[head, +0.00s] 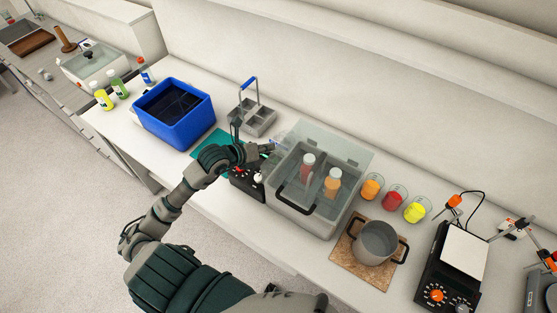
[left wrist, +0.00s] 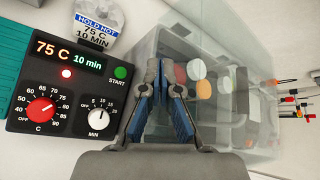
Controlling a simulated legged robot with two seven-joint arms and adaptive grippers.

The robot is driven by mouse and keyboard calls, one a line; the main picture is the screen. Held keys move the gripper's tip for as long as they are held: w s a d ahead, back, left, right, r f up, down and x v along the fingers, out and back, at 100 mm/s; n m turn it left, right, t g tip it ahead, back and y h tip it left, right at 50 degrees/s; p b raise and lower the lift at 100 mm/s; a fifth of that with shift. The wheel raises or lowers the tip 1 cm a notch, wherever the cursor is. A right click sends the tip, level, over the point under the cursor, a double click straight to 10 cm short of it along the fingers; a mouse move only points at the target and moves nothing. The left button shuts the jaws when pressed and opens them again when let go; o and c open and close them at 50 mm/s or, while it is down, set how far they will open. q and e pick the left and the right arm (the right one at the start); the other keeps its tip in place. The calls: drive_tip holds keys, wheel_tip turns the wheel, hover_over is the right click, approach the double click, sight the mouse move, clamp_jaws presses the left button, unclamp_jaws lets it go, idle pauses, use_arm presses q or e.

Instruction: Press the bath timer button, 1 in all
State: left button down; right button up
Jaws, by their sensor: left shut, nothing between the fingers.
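In the head view the panel (head: 240,183) is partly hidden by my left arm. The clear water bath (head: 318,210) beside it holds an orange-red bottle (head: 307,168) and an orange bottle (head: 331,184). My left gripper (left wrist: 164,72) is shut and empty, seen over the bath's panel-side edge, right of the START button. Its height above the bath is unclear.
A "HOLD HOT 75 C 10 MIN" sign (left wrist: 97,27) stands behind the panel. A blue bin (head: 174,128) and grey carrier (head: 252,118) are to the left. A pot (head: 376,243), several juice beakers (head: 394,200) and a hotplate (head: 458,262) stand right.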

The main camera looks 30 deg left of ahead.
use_arm(q)
drive_tip(key=f+b, duration=0.1)
drive_tip(key=f, duration=0.1)
drive_tip(key=w+f+b, duration=0.1)
drive_tip(key=f+b, duration=0.1)
drive_tip(key=f, duration=0.1)
drive_tip(key=w+f+b, duration=0.1)
drive_tip(key=f+b, duration=0.1)
drive_tip(key=f, duration=0.1)
drive_tip(key=shift+w+d, duration=0.2)
drive_tip(key=shift+d, duration=0.05)
drive_tip(key=shift+w+f+b, duration=0.1)
drive_tip(key=shift+f+b, duration=0.15)
drive_tip(key=shift+b, duration=0.2)
drive_tip(key=shift+a+f, duration=0.15)
drive_tip(key=shift+a, duration=0.1)
drive_tip(key=shift+w+a+f, duration=0.1)
drive_tip(key=shift+a, duration=0.45)
drive_tip(key=shift+d, duration=0.55)
drive_tip(key=shift+a, duration=0.4)
drive_tip(key=shift+d, duration=0.15)
drive_tip(key=shift+d+f+b, duration=0.2)
drive_tip(key=shift+d+b, duration=0.1)
use_arm(e)
wheel_tip(320, 180, down, 6)
drive_tip(key=a, duration=0.2)
drive_tip(key=shift+w+f, duration=0.15)
drive_tip(key=shift+w, duration=0.15)
